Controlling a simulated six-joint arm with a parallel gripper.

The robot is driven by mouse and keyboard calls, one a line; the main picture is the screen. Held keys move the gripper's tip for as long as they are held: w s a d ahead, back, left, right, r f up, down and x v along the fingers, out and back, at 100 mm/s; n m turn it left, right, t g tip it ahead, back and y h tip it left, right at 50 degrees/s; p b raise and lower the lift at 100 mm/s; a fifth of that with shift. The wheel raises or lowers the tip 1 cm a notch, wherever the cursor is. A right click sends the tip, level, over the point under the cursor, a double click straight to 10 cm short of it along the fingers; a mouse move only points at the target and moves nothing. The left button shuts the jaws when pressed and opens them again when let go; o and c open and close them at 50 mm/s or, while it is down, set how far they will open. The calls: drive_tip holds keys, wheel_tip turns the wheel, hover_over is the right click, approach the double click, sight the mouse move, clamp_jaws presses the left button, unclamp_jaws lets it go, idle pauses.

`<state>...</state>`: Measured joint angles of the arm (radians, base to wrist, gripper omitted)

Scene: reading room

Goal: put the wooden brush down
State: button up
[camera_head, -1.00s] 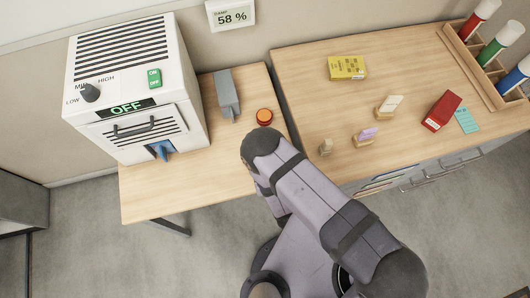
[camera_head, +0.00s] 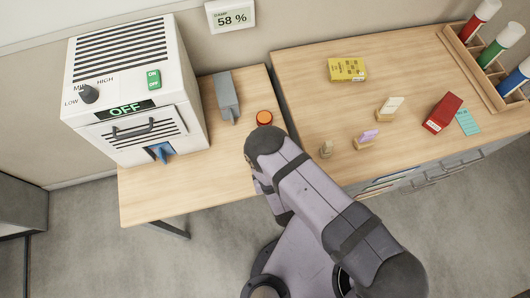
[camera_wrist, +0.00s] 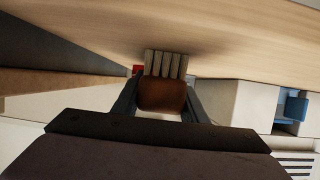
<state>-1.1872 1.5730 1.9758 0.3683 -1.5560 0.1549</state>
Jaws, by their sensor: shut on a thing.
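The wooden brush, a brown block (camera_wrist: 163,96) with pale grey bristles, shows in the middle of the wrist view. My gripper (camera_wrist: 161,92) is shut on it, with one dark finger on each side of the block. The bristles point at a light wooden surface (camera_wrist: 230,42), and a soft shadow lies around them. I cannot tell whether they touch it.
On the left table (camera_head: 200,184) stand a white machine (camera_head: 185,92) reading OFF, a grey block (camera_head: 227,95) and an orange-red button (camera_head: 264,118). The right counter (camera_head: 300,80) holds a yellow box (camera_head: 347,69), a red box (camera_head: 443,111), small wooden stands and a rack of tubes. The left table's front is clear.

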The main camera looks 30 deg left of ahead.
wheel_tip(320, 180, up, 10)
drive_tip(key=p, duration=0.8)
